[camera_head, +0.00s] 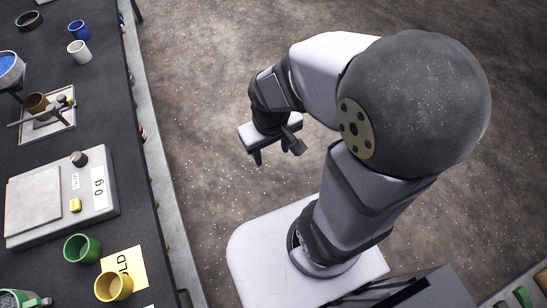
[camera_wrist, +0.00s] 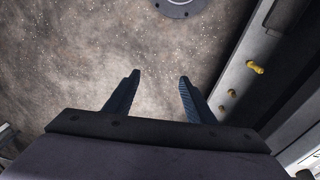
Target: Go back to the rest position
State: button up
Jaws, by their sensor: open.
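My gripper (camera_head: 275,153) hangs over the bare floor, to the right of the dark table, in the head view. In the wrist view the two fingers of my gripper (camera_wrist: 157,95) are spread apart with only floor between them. It is open and empty, touching nothing. My arm is folded above its white base.
The dark table (camera_head: 110,136) fills the left side. It bears a scale (camera_head: 99,220) reading 0 g, a green cup (camera_head: 82,249), a yellow cup (camera_head: 113,287), a blue cup (camera_head: 78,30) and a white cup (camera_head: 79,52). The floor (camera_head: 200,60) around my gripper is clear.

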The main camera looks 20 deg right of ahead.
jog(key=s, duration=0.2)
jog(key=s+m+g, duration=0.1)
jog(key=shift+a+r+y, duration=0.15)
jog(key=shift+r+y, duration=0.15)
jog(key=shift+r+p, duration=0.35)
jog(key=shift+p, duration=0.05)
